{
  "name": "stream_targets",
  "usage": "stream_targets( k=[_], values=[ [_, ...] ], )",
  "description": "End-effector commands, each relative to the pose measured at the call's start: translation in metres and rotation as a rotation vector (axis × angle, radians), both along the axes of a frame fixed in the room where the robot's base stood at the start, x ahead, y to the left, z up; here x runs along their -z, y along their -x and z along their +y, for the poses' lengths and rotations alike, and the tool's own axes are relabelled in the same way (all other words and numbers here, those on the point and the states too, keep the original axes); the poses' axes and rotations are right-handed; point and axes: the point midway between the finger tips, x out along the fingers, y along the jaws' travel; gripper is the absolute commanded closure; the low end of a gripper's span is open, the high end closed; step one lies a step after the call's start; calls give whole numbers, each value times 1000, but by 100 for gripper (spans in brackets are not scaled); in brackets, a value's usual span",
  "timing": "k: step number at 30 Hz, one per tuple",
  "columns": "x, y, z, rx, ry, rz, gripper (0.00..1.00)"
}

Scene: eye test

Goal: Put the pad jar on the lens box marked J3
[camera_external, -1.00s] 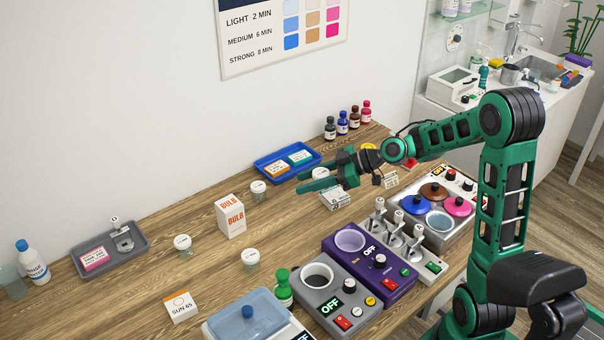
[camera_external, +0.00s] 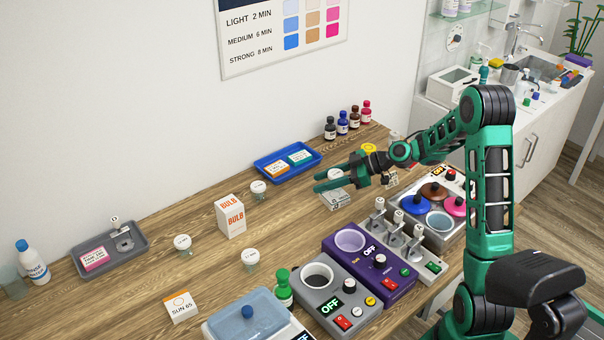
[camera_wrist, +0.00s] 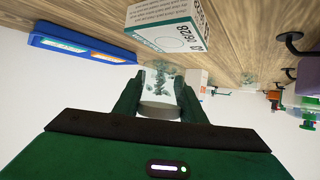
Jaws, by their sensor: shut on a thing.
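My gripper (camera_external: 328,180) is shut on a clear jar with a pale lid (camera_external: 335,174), over the back middle of the table. In the wrist view the held jar (camera_wrist: 158,88) sits between both fingers, with a grey disc at its lower end in the picture. A white lens box (camera_external: 338,201) lies just under the gripper; it also shows in the wrist view (camera_wrist: 168,32) as a white and green printed box, close to the jar. I cannot tell whether they touch. Another small box (camera_external: 391,179) stands to the right, partly behind the arm. I cannot read J3 on either box.
Other lidded jars (camera_external: 259,187), (camera_external: 183,242) and (camera_external: 251,257) stand to the left. A bulb box (camera_external: 230,216) and a blue tray (camera_external: 258,165) stand near. Purple (camera_external: 378,265) and grey (camera_external: 338,300) heaters and a metal warmer (camera_external: 432,240) line the front.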

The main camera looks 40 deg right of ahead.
Motion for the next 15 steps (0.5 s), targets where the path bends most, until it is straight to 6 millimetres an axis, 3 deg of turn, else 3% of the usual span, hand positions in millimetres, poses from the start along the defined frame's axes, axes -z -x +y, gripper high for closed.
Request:
stream_targets(
  k=[5,15],
  values=[
    [22,0,0,0,-1,1,85],
    [25,0,0,0,0,0,85]
  ],
)
